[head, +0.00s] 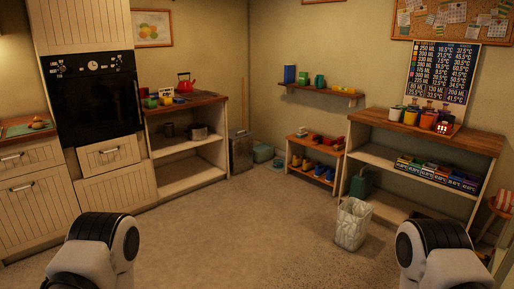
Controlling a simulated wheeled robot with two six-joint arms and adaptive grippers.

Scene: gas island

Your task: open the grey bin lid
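A grey bin (241,153) stands on the floor at the back, against the wall, just right of the open wooden shelf unit. It is small in the head view. Its top looks closed, but the lid's edge and any handle are too small to make out. Parts of both my arms show at the bottom left and bottom right, far from the bin. Neither gripper is in view.
The middle floor (235,225) is clear. A wastebasket with a pale liner (352,224) stands at the right, before a shelf unit (430,133). A low shoe rack (316,159) and green containers (263,153) are near the bin. Kitchen cabinets (30,190) line the left.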

